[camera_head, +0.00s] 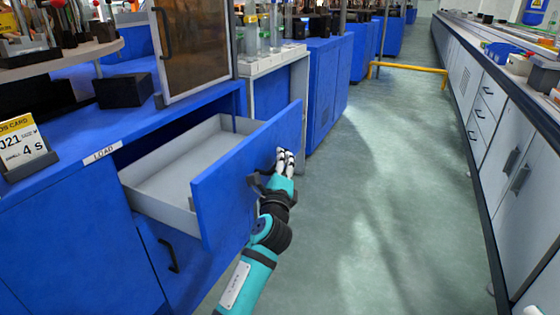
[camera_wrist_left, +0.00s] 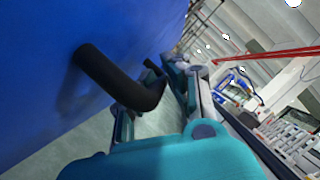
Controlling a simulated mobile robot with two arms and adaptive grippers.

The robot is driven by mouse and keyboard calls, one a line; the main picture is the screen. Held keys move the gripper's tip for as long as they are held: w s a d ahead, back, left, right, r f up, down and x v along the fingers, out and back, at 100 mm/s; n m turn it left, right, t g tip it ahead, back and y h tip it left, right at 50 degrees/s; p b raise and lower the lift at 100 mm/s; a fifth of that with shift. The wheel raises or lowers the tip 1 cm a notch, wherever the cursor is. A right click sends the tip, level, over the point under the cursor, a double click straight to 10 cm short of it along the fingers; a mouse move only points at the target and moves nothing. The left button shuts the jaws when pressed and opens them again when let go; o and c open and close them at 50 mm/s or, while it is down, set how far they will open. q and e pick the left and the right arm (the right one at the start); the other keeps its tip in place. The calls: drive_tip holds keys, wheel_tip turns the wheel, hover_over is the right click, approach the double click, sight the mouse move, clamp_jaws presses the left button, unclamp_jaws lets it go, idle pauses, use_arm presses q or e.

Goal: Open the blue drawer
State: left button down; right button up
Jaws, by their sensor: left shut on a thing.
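The blue drawer (camera_head: 235,170) stands pulled well out of the blue cabinet (camera_head: 60,240), and its grey inside (camera_head: 185,165) shows empty. My left gripper (camera_head: 284,160) is at the drawer's front, on the side facing the aisle, shut on the drawer's dark handle. In the left wrist view the black handle (camera_wrist_left: 115,80) runs from the blue front in between the fingers of my left gripper (camera_wrist_left: 155,100). The exact finger contact is partly hidden. My right gripper is not in view.
A lower door with a dark handle (camera_head: 169,256) is below the drawer. A LOAD label (camera_head: 101,153) and a card stand (camera_head: 22,145) are on the cabinet. The aisle floor (camera_head: 380,200) is clear up to the white cabinets (camera_head: 505,150). A yellow rail (camera_head: 410,67) stands farther back.

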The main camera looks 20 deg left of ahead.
use_arm(q)
drive_tip(key=c, duration=1.4)
unclamp_jaws()
drive_tip(key=v, duration=1.2)
